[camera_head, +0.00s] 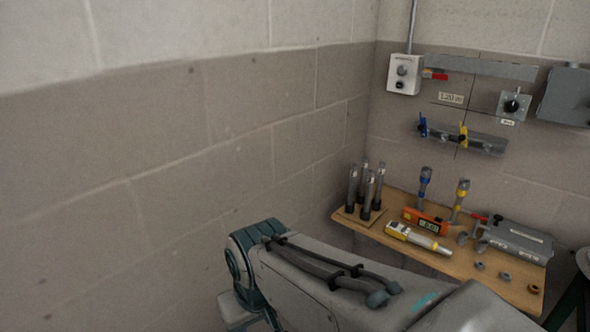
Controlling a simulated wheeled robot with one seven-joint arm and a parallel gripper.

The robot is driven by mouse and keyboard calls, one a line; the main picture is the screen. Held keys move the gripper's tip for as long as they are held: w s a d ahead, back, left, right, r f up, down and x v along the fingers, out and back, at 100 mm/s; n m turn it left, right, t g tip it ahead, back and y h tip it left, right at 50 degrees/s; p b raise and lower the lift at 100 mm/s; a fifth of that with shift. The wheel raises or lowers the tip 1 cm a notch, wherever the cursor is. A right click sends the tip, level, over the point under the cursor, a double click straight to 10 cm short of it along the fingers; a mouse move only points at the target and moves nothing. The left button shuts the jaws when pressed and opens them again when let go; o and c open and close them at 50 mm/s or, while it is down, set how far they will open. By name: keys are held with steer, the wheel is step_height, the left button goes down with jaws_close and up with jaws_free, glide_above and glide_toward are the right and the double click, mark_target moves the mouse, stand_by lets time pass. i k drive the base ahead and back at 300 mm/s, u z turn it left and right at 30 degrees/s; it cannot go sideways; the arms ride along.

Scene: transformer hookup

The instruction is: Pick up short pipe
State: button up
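A wooden table (388,234) stands in the corner at the right. Several dark grey upright cylinders (365,190) with light upper parts stand in a group at its left end. Small grey pipe-like pieces (463,238) lie or stand near its right side, with more ring-like pieces (506,277) along the front edge. I cannot tell for sure which of these is the short pipe. My arm fills the lower middle of the view and may hide part of the table's front. My gripper is not in view.
On the table are a blue-collared connector (425,186), a yellow-collared one (461,196), an orange meter (426,221), a yellow-and-white tool (418,238) and a grey box (516,243). Above, the wall carries a switch box (404,74) and a bracket (481,141) with blue and yellow handles.

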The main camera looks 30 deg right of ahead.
mark_target(352, 187)
steer(key=u, duration=0.7)
steer(key=i, duration=0.85)
steer(key=z, duration=2.65)
